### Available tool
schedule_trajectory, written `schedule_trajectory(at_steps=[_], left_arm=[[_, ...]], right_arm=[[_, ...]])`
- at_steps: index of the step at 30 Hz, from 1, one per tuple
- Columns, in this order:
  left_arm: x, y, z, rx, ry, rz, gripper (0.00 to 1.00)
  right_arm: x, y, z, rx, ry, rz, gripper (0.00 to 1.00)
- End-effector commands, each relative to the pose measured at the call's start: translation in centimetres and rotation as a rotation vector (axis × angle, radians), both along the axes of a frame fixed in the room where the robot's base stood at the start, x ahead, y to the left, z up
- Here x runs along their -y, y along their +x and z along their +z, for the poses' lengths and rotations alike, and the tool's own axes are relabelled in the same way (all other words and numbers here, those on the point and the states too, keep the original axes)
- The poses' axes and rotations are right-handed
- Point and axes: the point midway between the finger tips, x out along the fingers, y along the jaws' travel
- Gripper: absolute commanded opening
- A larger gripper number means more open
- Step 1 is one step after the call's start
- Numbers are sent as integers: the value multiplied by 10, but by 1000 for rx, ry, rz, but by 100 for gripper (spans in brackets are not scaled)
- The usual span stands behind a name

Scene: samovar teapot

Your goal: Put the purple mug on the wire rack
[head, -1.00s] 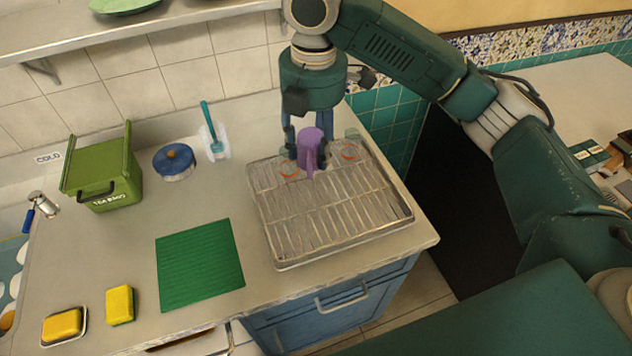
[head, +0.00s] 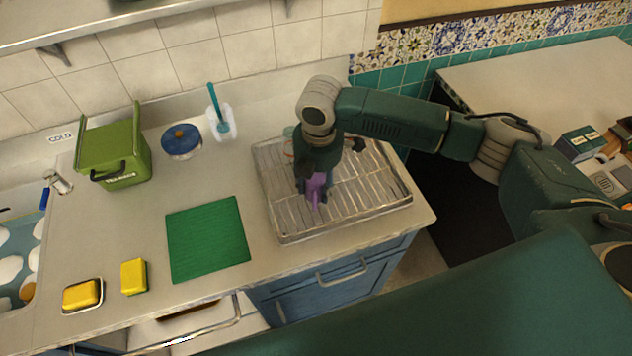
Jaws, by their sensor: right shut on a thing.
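The purple mug (head: 316,187) shows partly below my right gripper (head: 312,190), over the left-middle part of the wire rack (head: 365,203). My right gripper points down and is shut on the mug; its wrist hides the mug's upper part and most of the fingers. I cannot tell whether the mug touches the rack's wires. The wire rack sits in a shallow tray at the right end of the counter. My left gripper is not in view.
A green mat (head: 208,240), yellow sponges (head: 134,277), a green lidded bin (head: 115,150), a blue round tin (head: 181,141) and a brush in a white holder (head: 222,123) stand left of the rack. The rack's right half looks clear.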

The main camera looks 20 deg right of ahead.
Motion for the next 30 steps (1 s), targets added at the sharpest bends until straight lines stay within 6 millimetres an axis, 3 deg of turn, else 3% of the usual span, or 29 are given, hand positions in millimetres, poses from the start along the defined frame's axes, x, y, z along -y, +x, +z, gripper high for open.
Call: schedule_trajectory(at_steps=[5, 12, 13, 15, 26, 30], left_arm=[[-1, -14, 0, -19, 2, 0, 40], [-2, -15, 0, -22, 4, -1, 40], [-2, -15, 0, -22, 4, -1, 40], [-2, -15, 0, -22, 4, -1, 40], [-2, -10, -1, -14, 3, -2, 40], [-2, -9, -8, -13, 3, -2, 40]], right_arm=[[0, 1, -4, 3, 1, 2, 13], [-1, 0, -6, 1, 1, 1, 13], [-1, 0, -6, 2, 1, 1, 49], [-1, 0, -6, 1, 0, 1, 62], [0, 0, -2, 2, 1, 1, 62], [-1, 1, 16, 5, 1, 2, 62]])
